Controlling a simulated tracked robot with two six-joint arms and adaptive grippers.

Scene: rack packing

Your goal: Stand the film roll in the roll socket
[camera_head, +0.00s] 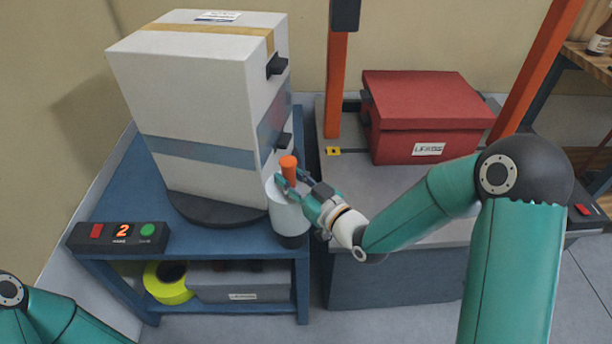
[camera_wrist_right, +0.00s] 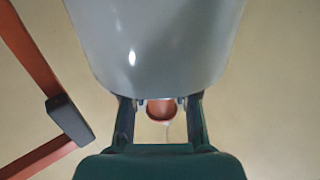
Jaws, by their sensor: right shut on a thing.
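The film roll (camera_head: 284,211) is a white cylinder with an orange core end (camera_head: 288,166) on top. It stands about upright at the right front corner of the blue bench. My right gripper (camera_head: 296,183) is shut on the roll near its top, with the orange end between its fingers. In the right wrist view the roll (camera_wrist_right: 155,45) fills the upper middle, and an orange round part (camera_wrist_right: 161,109) shows between the fingers. A dark round piece (camera_head: 292,241), perhaps the roll socket, shows under the roll; I cannot tell whether the roll is seated. My left gripper is out of view.
A tall white carton (camera_head: 190,110) stands on a dark turntable (camera_head: 205,211), close left of the roll. A control box (camera_head: 118,237) showing 2 sits at the bench's left front. A red box (camera_head: 420,115) rests on the grey surface to the right, between orange posts.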

